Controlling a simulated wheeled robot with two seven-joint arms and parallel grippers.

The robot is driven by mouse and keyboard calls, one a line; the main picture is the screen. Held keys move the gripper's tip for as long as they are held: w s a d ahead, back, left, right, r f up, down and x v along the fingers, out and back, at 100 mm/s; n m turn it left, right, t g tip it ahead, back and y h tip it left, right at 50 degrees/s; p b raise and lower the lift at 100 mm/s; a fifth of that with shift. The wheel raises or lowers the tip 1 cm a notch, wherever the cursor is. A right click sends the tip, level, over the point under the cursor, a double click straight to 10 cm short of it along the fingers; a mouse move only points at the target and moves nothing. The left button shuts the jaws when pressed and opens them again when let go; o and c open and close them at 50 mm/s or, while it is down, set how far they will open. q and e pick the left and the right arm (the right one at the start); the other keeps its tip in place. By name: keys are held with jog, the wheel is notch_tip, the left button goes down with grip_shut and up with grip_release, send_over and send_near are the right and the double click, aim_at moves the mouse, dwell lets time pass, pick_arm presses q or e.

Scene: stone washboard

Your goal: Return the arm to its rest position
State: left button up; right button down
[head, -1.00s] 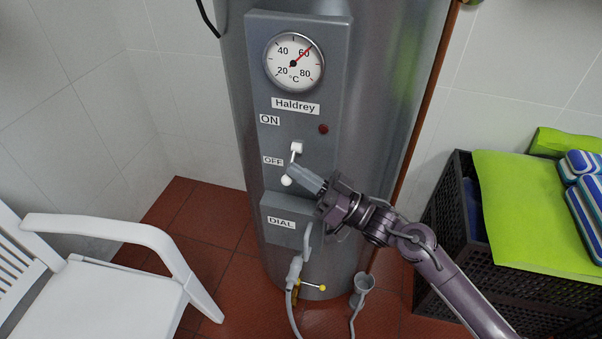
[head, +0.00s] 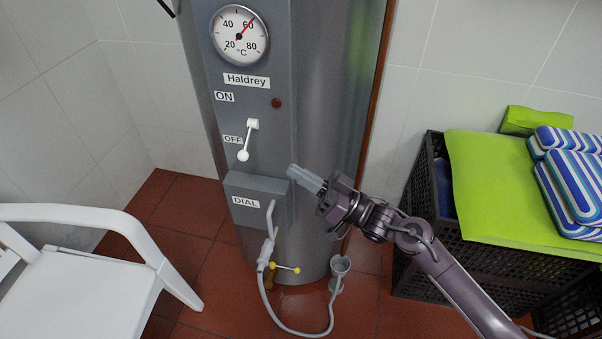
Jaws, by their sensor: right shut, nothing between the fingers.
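My right gripper (head: 294,174) is shut and empty. It hangs in front of the grey boiler (head: 335,90), to the right of the white lever switch (head: 249,138), and is clear of it. The lever points down, its round knob beside the OFF label (head: 232,139). The ON label (head: 224,97) is higher up, and the red lamp (head: 277,103) looks dark. My right arm comes in from the lower right. My left gripper is not in view.
A white plastic chair (head: 75,285) stands at the left. At the right a black crate (head: 425,250) holds a green cloth (head: 500,185) and blue-striped cushions (head: 570,190).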

dwell(0.3)
